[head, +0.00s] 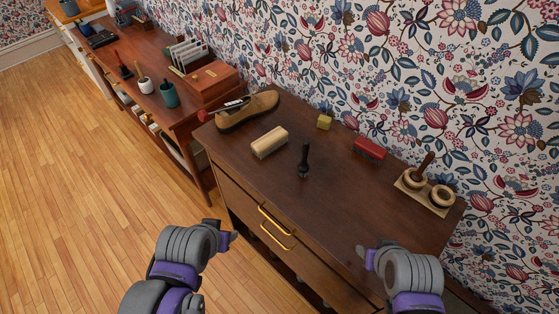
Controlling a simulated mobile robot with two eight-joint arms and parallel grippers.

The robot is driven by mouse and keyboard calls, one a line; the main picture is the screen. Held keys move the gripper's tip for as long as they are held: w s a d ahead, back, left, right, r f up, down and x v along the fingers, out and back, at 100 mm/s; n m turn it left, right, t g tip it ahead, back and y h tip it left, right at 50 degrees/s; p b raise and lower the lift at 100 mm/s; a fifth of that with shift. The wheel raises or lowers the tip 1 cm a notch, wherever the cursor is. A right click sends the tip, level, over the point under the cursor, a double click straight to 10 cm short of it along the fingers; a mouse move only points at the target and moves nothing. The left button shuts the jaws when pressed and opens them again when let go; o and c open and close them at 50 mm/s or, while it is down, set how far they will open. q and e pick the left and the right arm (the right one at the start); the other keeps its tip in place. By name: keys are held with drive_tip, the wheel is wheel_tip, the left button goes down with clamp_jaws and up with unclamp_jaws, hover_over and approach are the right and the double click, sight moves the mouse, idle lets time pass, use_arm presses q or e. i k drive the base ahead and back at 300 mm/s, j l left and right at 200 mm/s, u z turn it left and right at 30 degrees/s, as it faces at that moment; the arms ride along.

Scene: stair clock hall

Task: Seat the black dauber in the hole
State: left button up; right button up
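The black dauber (304,158) stands or leans on the dark wooden dresser top (340,190), near the middle. At the right end of the dresser lies a pale wooden holder (425,198) with two round ring-like seats. A brown handle (425,163) rises at the left seat. The right seat (442,195) shows a hole with nothing visible in it. My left gripper (222,234) is in front of the dresser at lower left, apart from everything. My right gripper (364,257) is over the dresser's front part, away from the dauber. Their finger gaps are unclear.
A patterned wall stands behind. The front right dresser top is clear. A longer table (140,62) stands at left.

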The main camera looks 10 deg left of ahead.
sight(439, 199)
drive_tip(key=i+j, duration=0.1)
drive_tip(key=j, duration=0.25)
drive_tip(key=i+j+z, duration=0.1)
drive_tip(key=j, duration=0.25)
drive_tip(key=i+j, duration=0.15)
drive_tip(key=j, duration=0.2)
drive_tip(key=i+j+z, duration=0.1)
drive_tip(key=j, duration=0.3)
